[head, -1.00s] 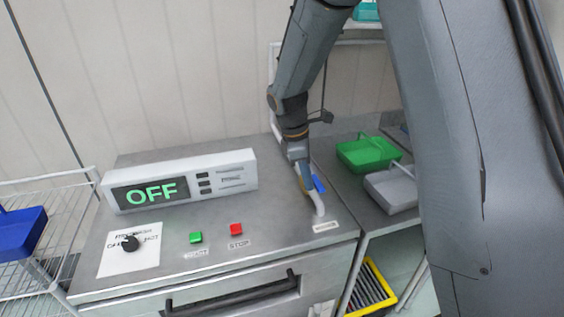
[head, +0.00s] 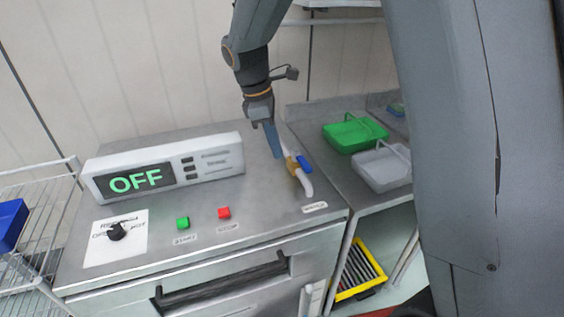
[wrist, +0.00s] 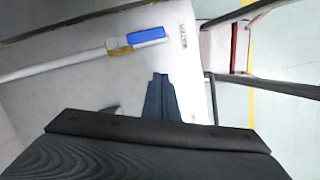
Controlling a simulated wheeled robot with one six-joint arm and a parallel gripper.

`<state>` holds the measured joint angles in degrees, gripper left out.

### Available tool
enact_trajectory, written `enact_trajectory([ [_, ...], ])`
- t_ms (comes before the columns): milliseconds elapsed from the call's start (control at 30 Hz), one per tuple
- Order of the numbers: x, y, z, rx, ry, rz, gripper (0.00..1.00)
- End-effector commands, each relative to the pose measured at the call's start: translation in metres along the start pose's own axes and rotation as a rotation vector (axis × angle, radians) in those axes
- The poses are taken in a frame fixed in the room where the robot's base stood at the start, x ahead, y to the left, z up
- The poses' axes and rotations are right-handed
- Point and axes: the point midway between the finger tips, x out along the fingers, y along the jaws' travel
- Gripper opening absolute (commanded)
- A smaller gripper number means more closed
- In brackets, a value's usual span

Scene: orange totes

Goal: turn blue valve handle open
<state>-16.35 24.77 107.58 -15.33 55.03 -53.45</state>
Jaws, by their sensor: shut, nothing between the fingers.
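The blue valve handle (head: 304,163) sits on a brass valve body (head: 291,167) on the white pipe (head: 305,183), at the right of the steel machine top. In the wrist view the blue handle (wrist: 146,36) looks roughly in line with the pipe (wrist: 55,68). My gripper (head: 277,155) points down with its fingers together, to the left of the valve in the head view. It appears apart from the handle and holds nothing. In the wrist view my fingertips (wrist: 160,77) are below the handle, with a gap between.
A display reading OFF (head: 140,180), a black knob (head: 116,231), a green button (head: 182,223) and a red button (head: 224,212) are on the machine. Green (head: 355,133) and grey (head: 382,168) bins stand on the right counter. A black drawer handle (head: 222,280) is in front.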

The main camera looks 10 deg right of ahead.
Motion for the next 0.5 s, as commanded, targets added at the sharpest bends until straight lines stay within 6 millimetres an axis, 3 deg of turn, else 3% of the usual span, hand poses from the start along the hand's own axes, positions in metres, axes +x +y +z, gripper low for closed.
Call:
enact_trajectory([
  [200,-0.029,-0.001,0.000,0.000,0.001,0.003,0.00],
  [500,-0.038,-0.003,0.002,0.001,0.001,0.001,0.00],
])
